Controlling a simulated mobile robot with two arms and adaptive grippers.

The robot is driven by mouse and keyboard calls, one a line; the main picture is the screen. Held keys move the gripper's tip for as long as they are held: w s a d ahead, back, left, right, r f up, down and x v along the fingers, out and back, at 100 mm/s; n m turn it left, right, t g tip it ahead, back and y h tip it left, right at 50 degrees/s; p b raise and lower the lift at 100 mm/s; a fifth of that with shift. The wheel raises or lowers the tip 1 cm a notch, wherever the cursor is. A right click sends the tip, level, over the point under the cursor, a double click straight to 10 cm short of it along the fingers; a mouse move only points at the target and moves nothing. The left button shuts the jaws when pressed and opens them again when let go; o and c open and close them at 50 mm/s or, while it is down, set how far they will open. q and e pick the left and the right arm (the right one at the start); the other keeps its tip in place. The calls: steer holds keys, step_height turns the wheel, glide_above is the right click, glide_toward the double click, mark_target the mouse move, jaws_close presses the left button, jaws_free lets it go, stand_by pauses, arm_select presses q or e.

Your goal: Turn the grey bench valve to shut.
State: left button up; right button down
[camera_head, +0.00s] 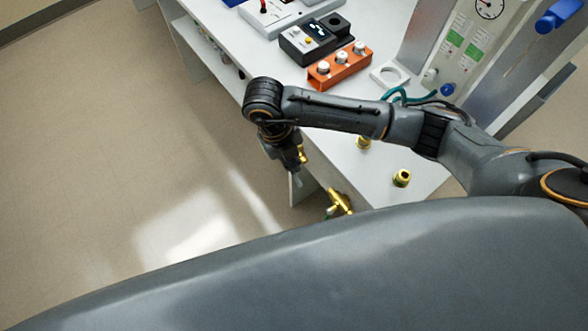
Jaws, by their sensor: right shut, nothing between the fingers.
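My right arm comes in from the right across the bench, and its gripper (294,168) points down beside the bench's front edge. The gripper is shut with nothing between its fingers. A brass valve (341,202) sits low at the bench edge, right of and nearer than the gripper. Its handle is too small to make out clearly, so I cannot tell its colour or setting. Another brass piece (302,154) shows right beside the gripper; I cannot tell whether they touch. My left gripper is out of view.
On the white bench (385,184) are two brass fittings (402,178) (363,142), an orange block (340,67) with white knobs and a black device (316,38). A gauge panel (470,50) stands at the back right. The floor left of the bench is clear.

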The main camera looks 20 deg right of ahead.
steer(key=p, duration=0.1)
glide_above(298, 180)
steer(key=s, duration=0.2)
steer(key=w+a+x, duration=0.1)
steer(key=x, duration=0.4)
steer(key=f, duration=0.2)
steer(key=w+f+p, duration=0.1)
steer(key=shift+a+f, duration=0.35)
steer(key=shift+f, duration=0.05)
steer(key=shift+w+f, duration=0.5)
steer(key=shift+f, duration=0.1)
